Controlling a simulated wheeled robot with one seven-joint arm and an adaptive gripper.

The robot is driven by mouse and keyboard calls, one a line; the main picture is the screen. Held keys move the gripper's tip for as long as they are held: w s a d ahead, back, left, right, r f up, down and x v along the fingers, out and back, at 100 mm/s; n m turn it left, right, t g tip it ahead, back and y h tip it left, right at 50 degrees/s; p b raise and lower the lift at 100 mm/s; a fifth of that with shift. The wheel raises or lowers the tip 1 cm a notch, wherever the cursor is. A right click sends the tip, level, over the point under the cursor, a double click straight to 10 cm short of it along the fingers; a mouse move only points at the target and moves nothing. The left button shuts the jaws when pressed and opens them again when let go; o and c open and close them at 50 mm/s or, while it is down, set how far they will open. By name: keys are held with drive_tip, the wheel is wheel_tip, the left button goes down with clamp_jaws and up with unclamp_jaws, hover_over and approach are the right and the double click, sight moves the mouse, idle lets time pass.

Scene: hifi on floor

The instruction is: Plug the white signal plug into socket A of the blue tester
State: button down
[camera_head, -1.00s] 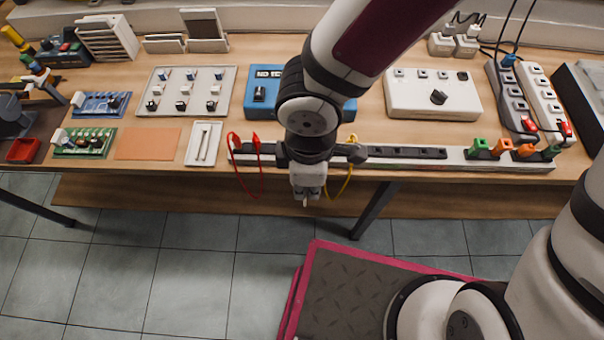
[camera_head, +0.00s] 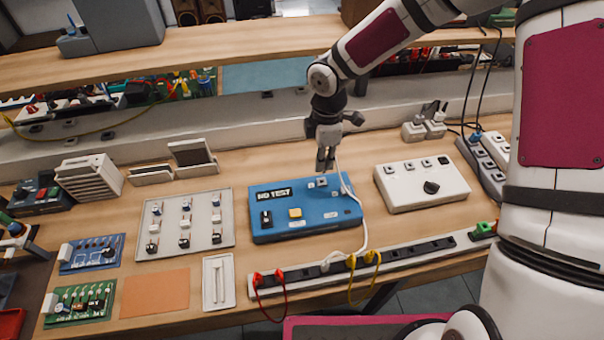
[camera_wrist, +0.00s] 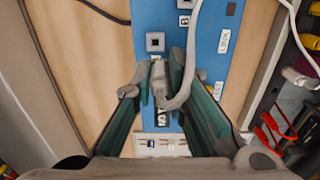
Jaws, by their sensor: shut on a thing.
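The blue tester (camera_head: 345,212) lies on the bench under my gripper, with a black switch and a yellow button. My gripper (camera_head: 325,168) points down over its back part. The wrist view shows the gripper (camera_wrist: 160,85) shut on the white signal plug (camera_wrist: 159,78), whose white cable loops up past the right finger. A grey square socket (camera_wrist: 155,42) on the tester shows just beyond the plug, apart from it in the picture. A label that looks like "B" lies beside it. The fingers and plug hide part of the panel; I cannot tell the plug's height above it.
The white cable (camera_head: 362,230) runs across the tester's right side to the power strip (camera_head: 400,255) in front. A white box with a black knob (camera_head: 425,184) stands to the right. A grey board of small parts (camera_head: 215,215) lies to the left.

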drive_tip(key=shift+w+d, duration=0.15)
drive_tip(key=shift+w, duration=0.15)
drive_tip(key=shift+w+f+b, duration=0.15)
drive_tip(key=shift+f+b, duration=0.6)
drive_tip(key=shift+f, duration=1.65)
drive_tip(key=shift+f+b, duration=0.55)
drive_tip(key=shift+f, duration=0.45)
idle(2.0)
drive_tip(key=c, duration=1.5)
unclamp_jaws()
drive_tip(key=shift+r, duration=0.15)
wheel_tip(320, 180, up, 11)
drive_tip(key=shift+r, duration=0.2)
drive_tip(key=shift+r+p, duration=1.25)
drive_tip(key=shift+r, duration=1.4)
